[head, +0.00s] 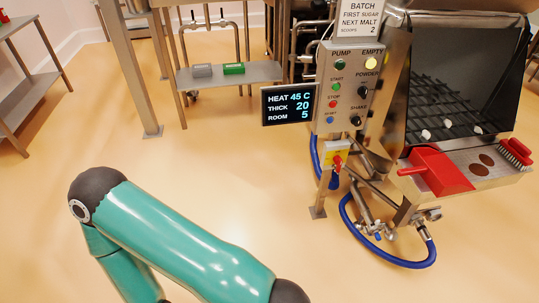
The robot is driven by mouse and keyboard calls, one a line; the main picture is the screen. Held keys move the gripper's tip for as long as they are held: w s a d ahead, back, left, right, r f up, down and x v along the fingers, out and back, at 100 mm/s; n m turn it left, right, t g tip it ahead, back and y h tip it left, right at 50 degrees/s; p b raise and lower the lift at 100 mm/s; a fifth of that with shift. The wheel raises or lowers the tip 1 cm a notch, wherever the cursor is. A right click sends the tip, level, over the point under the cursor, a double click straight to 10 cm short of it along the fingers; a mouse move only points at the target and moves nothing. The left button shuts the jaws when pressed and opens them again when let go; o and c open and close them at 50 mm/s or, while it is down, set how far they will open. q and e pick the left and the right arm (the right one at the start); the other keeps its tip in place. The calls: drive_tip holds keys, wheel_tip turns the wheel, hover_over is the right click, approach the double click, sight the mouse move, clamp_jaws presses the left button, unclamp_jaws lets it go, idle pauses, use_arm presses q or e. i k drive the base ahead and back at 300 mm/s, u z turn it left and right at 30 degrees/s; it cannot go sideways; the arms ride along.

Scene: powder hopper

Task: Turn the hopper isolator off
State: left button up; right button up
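The hopper isolator is a small yellow and white box (337,150) with a red rotary handle (338,162). It sits on a thin post below the control panel, right of centre in the head view. The handle looks roughly upright, but it is too small to read its setting. My teal left arm crosses the lower left, and its far end leaves the picture at the bottom edge. Neither of my grippers is in view.
The control panel (343,90) with knobs and buttons stands above the isolator, beside a display screen (288,104). A red scoop (440,172) and a brush (514,152) lie on the hopper's ledge. A blue hose (394,259) loops near the floor. The middle floor is clear.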

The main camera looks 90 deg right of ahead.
sight(337, 159)
drive_tip(key=z, duration=0.3)
drive_tip(key=i, duration=0.25)
drive_tip(key=z, duration=2.3)
drive_tip(key=k, duration=0.45)
drive_tip(key=z, duration=0.4)
drive_tip(key=i, duration=1.45)
drive_tip(key=u, duration=0.35)
